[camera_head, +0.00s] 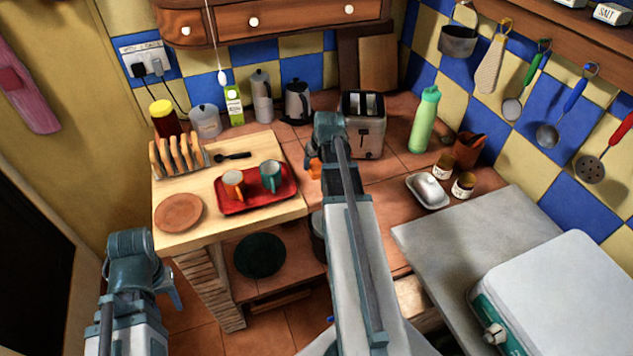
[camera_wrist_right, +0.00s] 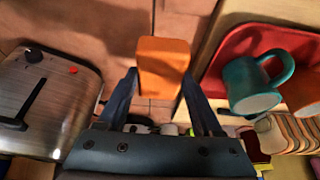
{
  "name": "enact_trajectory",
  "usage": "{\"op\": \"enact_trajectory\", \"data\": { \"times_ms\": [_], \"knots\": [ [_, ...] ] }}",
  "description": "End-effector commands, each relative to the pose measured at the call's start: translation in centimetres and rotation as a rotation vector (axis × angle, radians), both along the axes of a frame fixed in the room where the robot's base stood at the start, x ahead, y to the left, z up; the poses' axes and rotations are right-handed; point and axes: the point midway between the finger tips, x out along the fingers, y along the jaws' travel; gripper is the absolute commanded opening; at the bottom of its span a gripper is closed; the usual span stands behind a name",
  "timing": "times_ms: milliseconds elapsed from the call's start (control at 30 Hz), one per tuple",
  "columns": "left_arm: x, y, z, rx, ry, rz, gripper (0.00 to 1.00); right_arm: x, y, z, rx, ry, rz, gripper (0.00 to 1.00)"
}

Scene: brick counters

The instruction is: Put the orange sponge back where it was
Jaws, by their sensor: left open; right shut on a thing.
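The orange sponge (camera_wrist_right: 163,68) is between the two fingers of my right gripper (camera_wrist_right: 160,82), which is shut on it. In the head view only a small orange part of the sponge (camera_head: 314,168) shows, left of my right arm and near the toaster. The rest of it and most of the right gripper are hidden by the arm there. Tiled counter lies behind the sponge in the wrist view; I cannot tell how high above it the sponge is. My left gripper (camera_head: 173,286) is open and empty at the lower left, in front of the wooden worktop.
A toaster (camera_head: 368,139) stands right of the sponge. A red tray (camera_head: 284,194) with two mugs (camera_head: 233,184) lies on the wooden worktop (camera_head: 240,228) to its left. Tiles before the toaster look clear.

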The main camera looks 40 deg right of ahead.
Motion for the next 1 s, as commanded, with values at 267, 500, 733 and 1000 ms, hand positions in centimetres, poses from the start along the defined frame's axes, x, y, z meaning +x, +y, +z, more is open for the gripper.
{"op": "enact_trajectory", "data": {
  "times_ms": [267, 500, 733, 1000],
  "knots": [
    [0.0, 0.0, -1.4, 0.0, 0.0, 0.0, 0.5, 0.0, 0.0, -1.4, 0.0, 0.0, -0.001, 0.23],
    [0.0, 0.0, -3.8, 0.0, 0.0, 0.0, 0.5, 0.0, 0.0, -3.8, 0.0, 0.0, -0.001, 0.23],
    [0.0, 0.0, -5.2, 0.0, 0.0, 0.0, 0.5, 0.0, 0.0, -5.2, 0.0, 0.0, -0.001, 0.23],
    [0.0, 0.0, -5.2, 0.0, 0.0, 0.0, 0.5, 0.0, 0.0, -5.2, 0.0, 0.0, -0.001, 0.23]
  ]
}}
